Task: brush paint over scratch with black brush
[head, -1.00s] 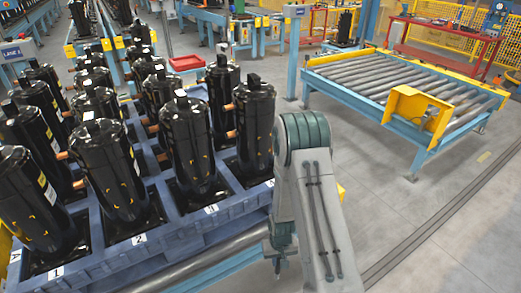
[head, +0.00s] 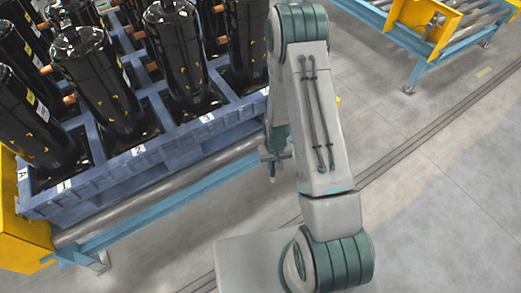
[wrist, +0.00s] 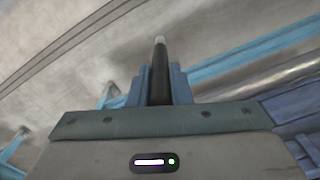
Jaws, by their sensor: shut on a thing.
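My gripper (wrist: 160,85) is shut on the black brush (wrist: 160,70) in the wrist view. The brush has a dark handle and a pale end pointing away from the camera, between the blue-grey fingers. In the head view, my gripper (head: 272,160) hangs beside the blue pallet's front right side, partly behind my arm. Black compressors (head: 100,80) stand upright in the pallet, with small yellow marks on their sides. I cannot tell which mark, if any, is the scratch. The brush is apart from the compressors.
The blue pallet (head: 150,160) rests on a roller conveyor with a light-blue frame (head: 195,198) and a yellow end block (head: 22,215). Another roller conveyor (head: 420,45) stands at the upper right. The grey floor (head: 440,190) on the right is clear.

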